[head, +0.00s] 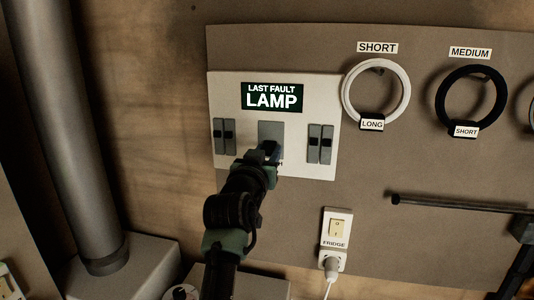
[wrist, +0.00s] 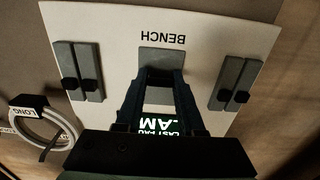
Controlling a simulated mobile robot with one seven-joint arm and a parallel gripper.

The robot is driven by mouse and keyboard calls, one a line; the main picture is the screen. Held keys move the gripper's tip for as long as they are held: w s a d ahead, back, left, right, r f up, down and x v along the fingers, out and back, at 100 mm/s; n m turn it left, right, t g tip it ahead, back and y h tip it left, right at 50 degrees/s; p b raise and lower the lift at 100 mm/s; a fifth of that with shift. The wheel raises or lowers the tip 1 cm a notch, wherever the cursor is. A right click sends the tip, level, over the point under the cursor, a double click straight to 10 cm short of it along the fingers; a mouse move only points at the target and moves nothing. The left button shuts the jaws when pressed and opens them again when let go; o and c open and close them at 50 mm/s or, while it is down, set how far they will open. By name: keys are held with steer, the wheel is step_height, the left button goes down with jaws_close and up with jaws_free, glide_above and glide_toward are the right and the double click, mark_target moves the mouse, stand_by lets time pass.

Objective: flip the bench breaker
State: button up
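The white breaker panel (head: 300,102) is on the wall board, with its display reading LAST FAULT LAMP (head: 272,97). At its middle is the grey plate of the bench breaker (head: 271,129). In the wrist view this plate (wrist: 162,56) lies beside the upside-down BENCH label (wrist: 163,35). My gripper (head: 270,153) is at the lower part of this plate. In the wrist view my gripper's fingers (wrist: 163,74) converge at the plate's edge and hide any lever there. Whether they hold or touch it, I cannot tell.
Paired grey switches flank the plate at left (head: 223,136) and right (head: 320,143). A white ring (head: 346,92) and a black ring (head: 441,97) hang to the right. A FRIDGE switch and plug (head: 335,228) sit below, left of a dark horizontal bar (head: 455,205).

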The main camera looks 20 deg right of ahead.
mark_target(269, 145)
jaws_close()
steer(key=shift+r, duration=0.1)
steer(key=r+g+y+p, duration=0.1)
steer(key=p, duration=0.4)
steer(key=shift+s+r+g, duration=0.1)
steer(key=shift+r+g, duration=0.1)
steer(key=shift+g, duration=0.1)
steer(key=r+g+y+p, duration=0.1)
steer(key=g+p, duration=0.1)
steer(key=p, duration=0.3)
steer(key=shift+p, duration=0.3)
steer(key=g+y+p, duration=0.1)
steer(key=p, duration=0.1)
steer(key=g+p, duration=0.1)
steer(key=p, duration=0.1)
steer(key=shift+r+y, duration=0.35)
steer(key=shift+y, duration=0.05)
steer(key=g+y+p, duration=0.1)
steer(key=g+p, duration=0.1)
steer(key=p, duration=0.1)
steer(key=shift+g+y+p, duration=0.4)
steer(key=shift+g+p, duration=0.1)
